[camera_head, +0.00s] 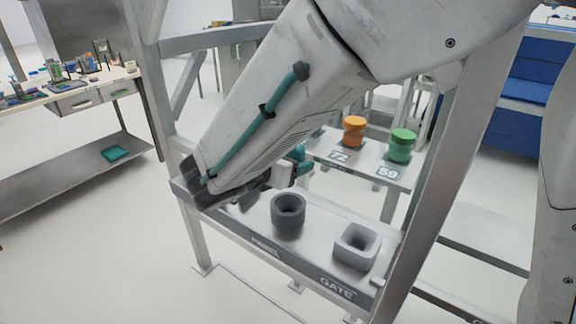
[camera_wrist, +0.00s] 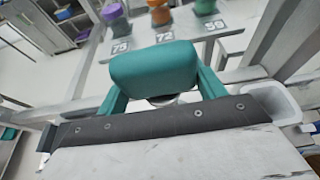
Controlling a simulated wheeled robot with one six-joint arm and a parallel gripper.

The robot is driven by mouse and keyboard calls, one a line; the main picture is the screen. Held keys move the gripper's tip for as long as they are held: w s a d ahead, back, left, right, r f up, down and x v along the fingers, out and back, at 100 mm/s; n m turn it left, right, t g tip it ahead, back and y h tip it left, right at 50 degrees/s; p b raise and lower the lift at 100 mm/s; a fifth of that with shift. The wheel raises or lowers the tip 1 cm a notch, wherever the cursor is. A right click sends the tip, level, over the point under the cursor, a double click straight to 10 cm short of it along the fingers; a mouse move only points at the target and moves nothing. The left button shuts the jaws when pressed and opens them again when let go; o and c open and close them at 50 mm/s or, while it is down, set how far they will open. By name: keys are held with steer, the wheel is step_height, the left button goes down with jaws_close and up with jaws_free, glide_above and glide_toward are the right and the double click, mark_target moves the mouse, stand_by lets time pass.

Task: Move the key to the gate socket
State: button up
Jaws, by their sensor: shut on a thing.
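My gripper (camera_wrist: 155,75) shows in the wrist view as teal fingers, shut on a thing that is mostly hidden. Only a small grey part of the key (camera_wrist: 163,99) seems to show below the teal pad. In the head view my arm covers most of my gripper (camera_head: 297,160), which is above the back of the shelf, behind the sockets. The gate socket (camera_head: 357,246) is a grey, square, hollow block by the GATE label at the shelf's right end. It seems to show at the right of the wrist view (camera_wrist: 274,102). My gripper is apart from it, to its left.
A dark round socket (camera_head: 288,213) stands left of the gate socket by another label. Behind, a numbered shelf (camera_head: 345,172) holds an orange jar (camera_head: 354,131) and a green jar (camera_head: 401,146). A purple jar (camera_wrist: 115,19) shows in the wrist view. A metal post (camera_head: 432,160) rises at the right.

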steer(key=shift+r, duration=0.1)
steer(key=shift+r, duration=2.95)
